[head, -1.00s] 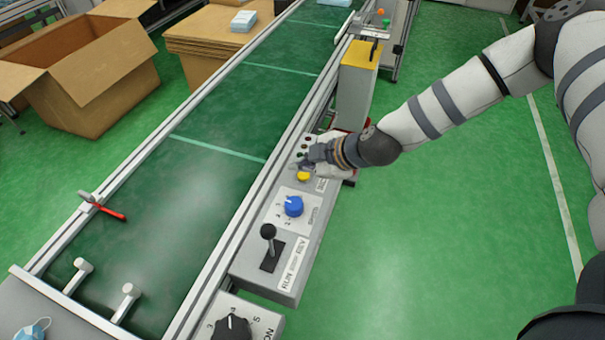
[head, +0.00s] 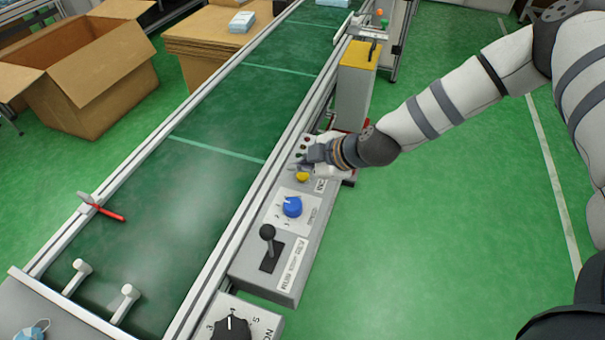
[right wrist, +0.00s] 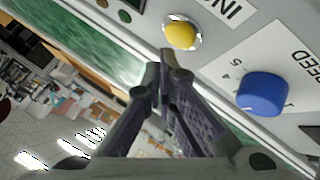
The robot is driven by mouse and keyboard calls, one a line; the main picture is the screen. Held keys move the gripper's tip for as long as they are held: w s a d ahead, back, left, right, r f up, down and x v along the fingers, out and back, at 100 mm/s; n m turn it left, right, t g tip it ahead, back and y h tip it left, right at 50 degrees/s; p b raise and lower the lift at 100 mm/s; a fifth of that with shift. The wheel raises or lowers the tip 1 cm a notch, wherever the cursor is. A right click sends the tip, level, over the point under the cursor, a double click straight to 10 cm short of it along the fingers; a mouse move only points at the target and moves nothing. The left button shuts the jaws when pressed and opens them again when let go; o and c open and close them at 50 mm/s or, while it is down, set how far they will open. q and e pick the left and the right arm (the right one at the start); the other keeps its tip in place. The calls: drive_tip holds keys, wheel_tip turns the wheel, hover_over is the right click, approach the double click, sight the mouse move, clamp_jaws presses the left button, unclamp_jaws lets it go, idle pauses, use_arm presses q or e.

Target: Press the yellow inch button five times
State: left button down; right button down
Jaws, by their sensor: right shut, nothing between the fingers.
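The yellow inch button (head: 302,176) is a round dome on the grey control panel (head: 262,252) beside the conveyor. My right gripper (head: 301,164) is shut and empty, just beyond the button in the head view. In the right wrist view the button (right wrist: 181,35) shows whole inside a pale ring. The shut fingertips (right wrist: 167,60) are very close to its lower left edge. I cannot tell whether they touch the panel, and they do not cover the button's dome. My left gripper is not in view.
A blue speed knob (head: 292,206) and a black lever (head: 268,242) stand on the same panel, nearer to me. A yellow-topped grey box (head: 355,85) rises beyond the gripper. The green conveyor belt (head: 165,210) runs along the left. Open floor lies right.

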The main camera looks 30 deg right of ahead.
sight(301, 178)
drive_tip(key=shift+f, duration=0.1)
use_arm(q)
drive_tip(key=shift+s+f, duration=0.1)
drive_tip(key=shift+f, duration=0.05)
use_arm(e)
drive_tip(key=shift+f, duration=0.35)
